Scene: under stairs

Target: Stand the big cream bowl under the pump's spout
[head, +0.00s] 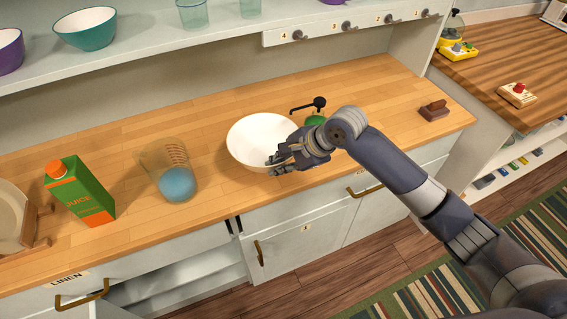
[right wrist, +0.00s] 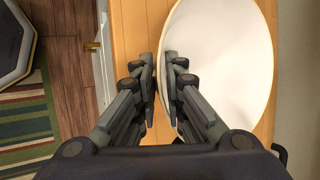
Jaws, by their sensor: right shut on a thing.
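The big cream bowl (head: 258,133) stands upright on the wooden counter, or very near its surface; I cannot tell which. My right gripper (head: 279,161) is shut on its near right rim. In the right wrist view the fingers (right wrist: 162,72) lie on either side of the rim of the bowl (right wrist: 225,60). The pump (head: 316,119), green with a black head and spout, is behind my right wrist, which partly hides it. Its spout points left, with the tip close to the bowl's back right rim. I cannot tell whether the tip is over the bowl. My left gripper is not in view.
A glass jug (head: 170,170) with blue contents and a green juice carton (head: 82,190) stand left of the bowl on the counter (head: 215,205). A brown wooden block (head: 434,111) lies to the right. A shelf (head: 200,40) runs above the back.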

